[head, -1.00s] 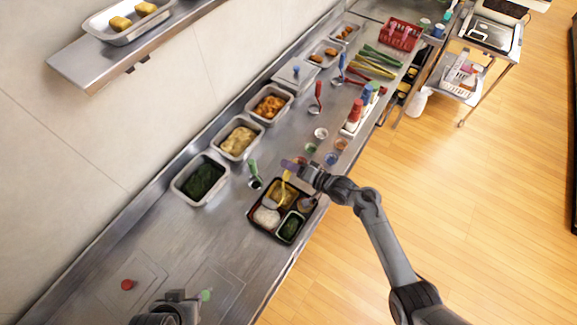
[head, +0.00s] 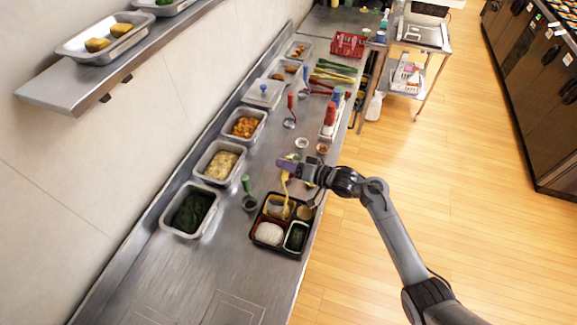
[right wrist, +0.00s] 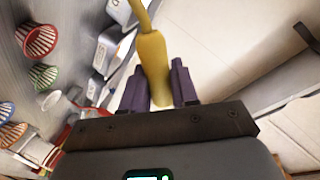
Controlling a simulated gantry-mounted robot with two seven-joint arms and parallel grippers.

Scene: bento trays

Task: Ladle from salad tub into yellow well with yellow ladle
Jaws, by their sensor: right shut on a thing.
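My right gripper (head: 286,165) is shut on the yellow ladle (head: 285,183), above the bento tray's far edge. The right wrist view shows the yellow handle (right wrist: 153,65) between the purple fingers (right wrist: 158,88). The ladle hangs down over the far-left well of the black bento tray (head: 262,244); I cannot tell whether its bowl touches the pale yellow food there. A tub of pale yellow salad (head: 203,175) stands to the left of the tray, between a dark green tub (head: 176,231) and an orange tub (head: 228,134). My left gripper is out of view.
A green-handled ladle (head: 246,185) stands between the green tub and the tray. A red-handled ladle (head: 291,102) and small cups (head: 302,142) are farther back, with a red basket (head: 347,44) at the far end. The near counter is clear.

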